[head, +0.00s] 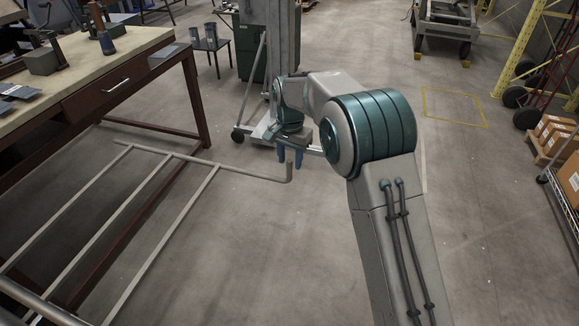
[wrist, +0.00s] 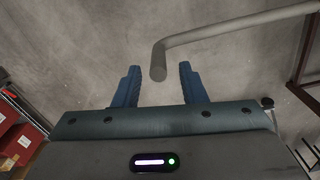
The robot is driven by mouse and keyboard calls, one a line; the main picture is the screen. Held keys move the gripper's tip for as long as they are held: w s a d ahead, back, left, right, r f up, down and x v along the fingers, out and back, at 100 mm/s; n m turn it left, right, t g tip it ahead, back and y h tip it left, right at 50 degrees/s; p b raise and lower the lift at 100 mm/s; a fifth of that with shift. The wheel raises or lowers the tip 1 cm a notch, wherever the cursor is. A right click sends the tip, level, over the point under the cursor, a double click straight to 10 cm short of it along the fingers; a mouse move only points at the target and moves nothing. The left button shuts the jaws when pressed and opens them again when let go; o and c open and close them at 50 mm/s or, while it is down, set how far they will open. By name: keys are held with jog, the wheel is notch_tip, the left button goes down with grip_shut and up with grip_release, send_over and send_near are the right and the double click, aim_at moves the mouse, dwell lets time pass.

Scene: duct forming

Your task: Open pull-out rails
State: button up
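The pull-out rails (head: 215,164) are a grey tubular frame beside the workbench, at the left of the head view. Long bars run toward the lower left, and a cross bar ends at the right in a short upturned end (head: 289,173). My gripper (head: 291,167) points down by this end, its blue fingers apart. In the wrist view the bent bar (wrist: 230,28) enters from the upper right. Its rounded end lies between the fingertips of my gripper (wrist: 160,67), with gaps at both sides. I cannot tell how deep it sits between them. The gripper is open and holds nothing.
A workbench (head: 128,58) with a drawer and tools stands at the left. A grey wheeled stand (head: 270,40) is behind my gripper. Boxes (head: 556,135) and a yellow rack (head: 525,45) are at the right. The floor between the rails and boxes is clear except for my arm.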

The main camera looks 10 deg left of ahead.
notch_tip(320, 180, up, 10)
dwell(0.3)
jog(key=s+d+r+n+t, duration=0.1)
jog(key=s+d+r, duration=0.2)
jog(key=s+d, duration=0.5)
jog(key=s+d+r+n+t, duration=0.1)
jog(key=s+d+r, duration=0.25)
jog(key=d, duration=0.95)
jog(key=s+d+f, duration=0.3)
jog(key=s+d, duration=0.1)
jog(key=s, duration=0.5)
jog(key=s+d+f+n+t, duration=0.1)
jog(key=s+d+f, duration=0.3)
jog(key=s, duration=0.5)
jog(key=shift+s+d, duration=0.25)
jog(key=shift+d, duration=0.45)
jog(key=shift+a, duration=0.1)
